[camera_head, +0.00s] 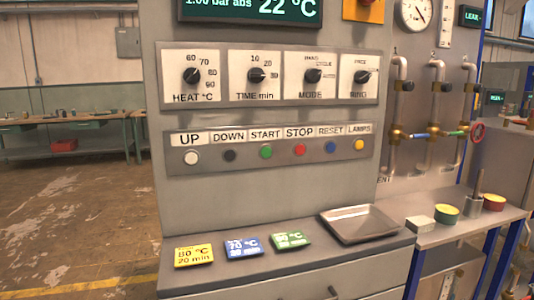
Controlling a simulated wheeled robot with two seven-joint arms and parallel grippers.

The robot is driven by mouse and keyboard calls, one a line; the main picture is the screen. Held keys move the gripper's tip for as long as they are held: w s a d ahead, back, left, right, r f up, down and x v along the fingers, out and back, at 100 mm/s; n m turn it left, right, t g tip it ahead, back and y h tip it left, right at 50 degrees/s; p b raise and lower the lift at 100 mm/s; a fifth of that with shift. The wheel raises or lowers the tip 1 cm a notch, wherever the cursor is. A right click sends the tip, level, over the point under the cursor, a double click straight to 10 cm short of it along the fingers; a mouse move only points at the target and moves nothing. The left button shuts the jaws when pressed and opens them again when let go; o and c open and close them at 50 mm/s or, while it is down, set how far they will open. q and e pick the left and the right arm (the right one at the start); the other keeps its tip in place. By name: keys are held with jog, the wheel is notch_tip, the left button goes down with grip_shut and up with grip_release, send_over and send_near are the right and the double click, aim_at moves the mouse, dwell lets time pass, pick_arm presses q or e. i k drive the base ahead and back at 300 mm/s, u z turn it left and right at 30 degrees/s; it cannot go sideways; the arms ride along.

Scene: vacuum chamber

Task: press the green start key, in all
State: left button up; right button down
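The green start key (266,152) is a small round button under the label START (265,134). It sits in the row of keys on the grey front panel, between the black DOWN key (229,155) and the red STOP key (299,149). Nothing covers it. Whether it is pressed in or out is too small to tell. Neither of my grippers shows in the head view.
The row also has a white UP key (191,157), blue RESET key (331,146) and yellow LAMPS key (359,145). Dials (257,76) sit above. Coloured cards (244,247) and a metal tray (359,223) lie on the ledge below. Pipes and valves (437,131) stand at right.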

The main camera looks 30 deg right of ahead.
aim_at(266, 152)
jog(key=u, duration=1.75)
jog(key=k, duration=1.05)
jog(key=z, duration=1.65)
jog(key=i, duration=0.3)
